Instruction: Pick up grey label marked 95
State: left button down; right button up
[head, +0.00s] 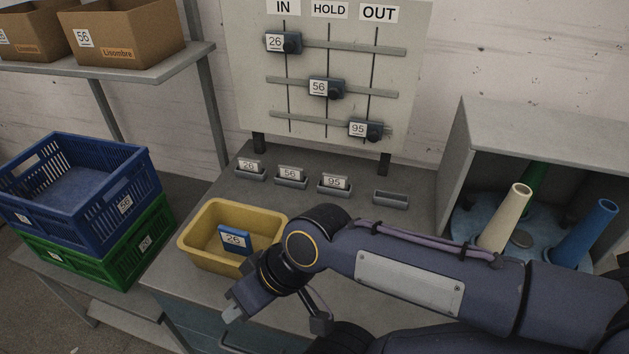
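The label marked 95 (336,182) stands in a small grey holder on the table, third from the left in a row. It is pale with dark digits and leans back slightly. My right arm reaches in from the right, in front of the row. My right gripper (276,318) points down at the near side of the yellow bin, with its fingers spread apart and nothing visible between them. It is well in front of the label and does not touch it. My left gripper does not show.
Labels 26 (249,166) and 56 (290,174) stand in holders left of 95; an empty holder (391,198) is at right. A yellow bin (192,243) holds a blue 26 label (235,240).

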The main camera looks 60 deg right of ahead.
aim_at(330, 180)
jog(key=z, duration=2.1)
jog(key=j+u, duration=0.2)
jog(key=u, duration=0.15)
jog(key=j+u, duration=0.3)
jog(key=i+u, duration=0.15)
jog(key=u, duration=0.2)
